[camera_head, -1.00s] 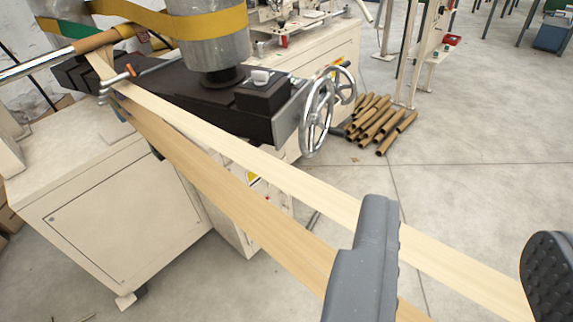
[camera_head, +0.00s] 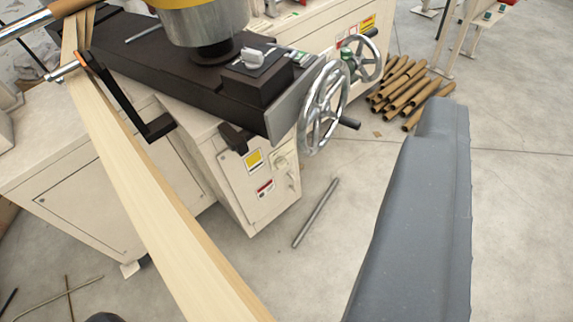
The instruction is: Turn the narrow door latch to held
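The narrow door (camera_head: 245,187) is the pale front panel of the machine base, left of centre, with a yellow and a red sticker. Small pale fittings (camera_head: 283,162) sit on its right side; they are too small to tell which is the latch or how it is turned. One large grey finger of my gripper (camera_head: 272,212) fills the right of the view, nearer to me than the door. A dark rounded tip at the bottom left edge appears to be the other finger. The fingers are wide apart with no latch between them.
A long pale strip (camera_head: 150,215) runs from the upper left down to the bottom. Handwheels (camera_head: 323,108) project above and right of the door. A metal rod (camera_head: 315,213) and cardboard tubes (camera_head: 410,88) lie on the floor. Bare floor is at right.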

